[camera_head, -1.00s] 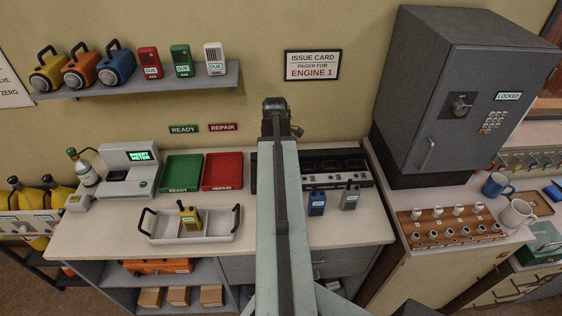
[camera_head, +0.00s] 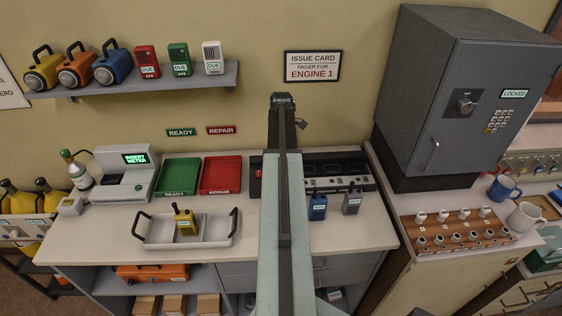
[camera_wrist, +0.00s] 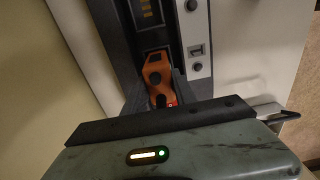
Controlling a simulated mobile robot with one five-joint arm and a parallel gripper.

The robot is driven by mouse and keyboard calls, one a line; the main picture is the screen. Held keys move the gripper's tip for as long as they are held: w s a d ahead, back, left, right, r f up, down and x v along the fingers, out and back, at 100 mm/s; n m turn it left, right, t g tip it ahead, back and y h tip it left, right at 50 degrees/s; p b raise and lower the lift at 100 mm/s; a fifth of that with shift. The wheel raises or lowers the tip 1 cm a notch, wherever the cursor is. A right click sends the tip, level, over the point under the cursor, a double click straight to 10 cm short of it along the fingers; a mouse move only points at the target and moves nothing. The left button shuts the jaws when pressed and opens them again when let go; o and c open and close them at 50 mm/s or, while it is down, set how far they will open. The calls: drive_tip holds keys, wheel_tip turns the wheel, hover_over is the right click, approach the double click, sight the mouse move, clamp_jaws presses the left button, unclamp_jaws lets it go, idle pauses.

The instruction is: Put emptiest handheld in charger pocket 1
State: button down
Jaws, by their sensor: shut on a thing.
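An orange handheld (camera_wrist: 154,66) with dark knobs is in the wrist view, between the jaws of my gripper (camera_wrist: 158,88). It sits at the charger pocket beside the number 1 label (camera_wrist: 197,50); how deep it is in the pocket I cannot tell. My gripper is shut on it. In the head view my arm hides the gripper and part of the black charger (camera_head: 340,183). A small red-orange patch shows at its left end. A yellow handheld (camera_head: 185,224) stands in the white tray (camera_head: 216,229). A blue handheld (camera_head: 317,206) and a grey handheld (camera_head: 351,201) stand before the charger.
A green READY tray (camera_head: 179,176) and a red REPAIR tray (camera_head: 222,173) lie left of the charger. A meter unit (camera_head: 124,175) reads "INSERT METER". A grey locked cabinet (camera_head: 450,120) stands at right. Bare bench lies right of the grey handheld.

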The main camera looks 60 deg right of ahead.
drive_tip(key=shift+f, duration=0.1)
drive_tip(key=c, duration=1)
unclamp_jaws()
wheel_tip(320, 180, up, 12)
drive_tip(key=p, duration=1.2)
drive_tip(key=shift+r, duration=0.25)
